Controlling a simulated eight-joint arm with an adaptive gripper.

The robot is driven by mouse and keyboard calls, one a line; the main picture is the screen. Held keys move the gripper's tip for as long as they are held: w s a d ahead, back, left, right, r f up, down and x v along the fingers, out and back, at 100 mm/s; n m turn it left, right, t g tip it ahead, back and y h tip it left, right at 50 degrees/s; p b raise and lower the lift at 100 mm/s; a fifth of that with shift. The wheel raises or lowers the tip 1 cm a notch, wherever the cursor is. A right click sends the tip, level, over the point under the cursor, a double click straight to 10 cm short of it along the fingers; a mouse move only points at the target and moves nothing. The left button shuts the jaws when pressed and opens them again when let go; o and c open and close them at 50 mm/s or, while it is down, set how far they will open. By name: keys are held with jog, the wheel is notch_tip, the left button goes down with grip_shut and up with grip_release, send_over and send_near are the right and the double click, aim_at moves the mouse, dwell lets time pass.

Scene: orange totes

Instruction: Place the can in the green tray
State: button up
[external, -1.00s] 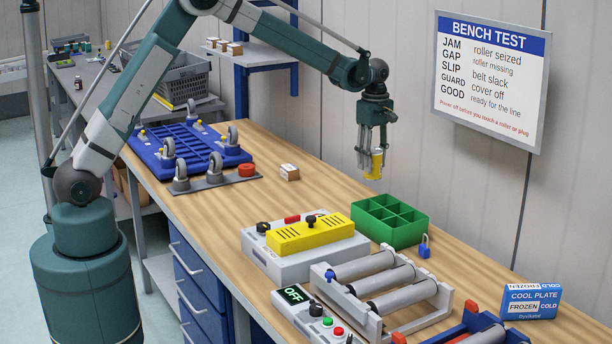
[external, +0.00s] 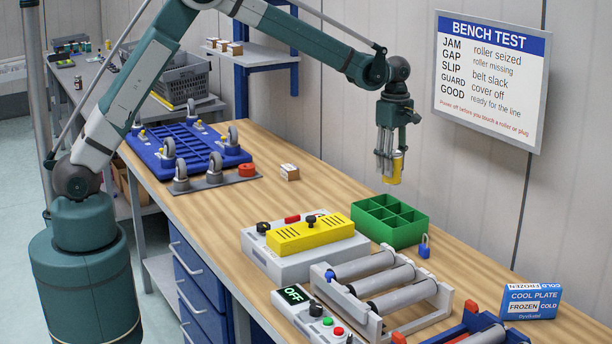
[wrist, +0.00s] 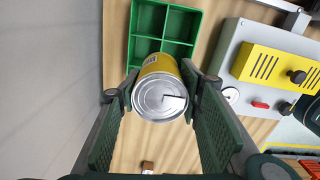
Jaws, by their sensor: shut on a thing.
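My gripper (external: 389,158) is shut on a yellow can (external: 396,168) with a silver end and holds it in the air above the bench. In the wrist view the can (wrist: 160,91) sits between the two green fingers, its metal end facing the camera. The green tray (external: 400,233) stands on the bench, below and slightly right of the can in the external view. It is divided into several compartments, and those I can see are empty. In the wrist view the tray (wrist: 188,24) lies just beyond the can, which covers part of its near edge.
A grey unit with a yellow cover (external: 310,233) stands left of the tray. A blue padlock (external: 425,246) lies at the tray's right corner. A roller frame (external: 380,290) is in front. A small box (external: 290,172) sits further back. The wall is close behind.

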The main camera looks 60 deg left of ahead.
aim_at(391, 182)
jog(key=shift+f, duration=3.1)
jog(key=shift+f, duration=1.85)
jog(key=shift+f, duration=0.2)
jog(key=o, duration=1)
jog(key=shift+o, duration=0.2)
jog(key=shift+r, duration=0.15)
notch_tip(391, 182, up, 12)
jog(key=shift+r, duration=0.1)
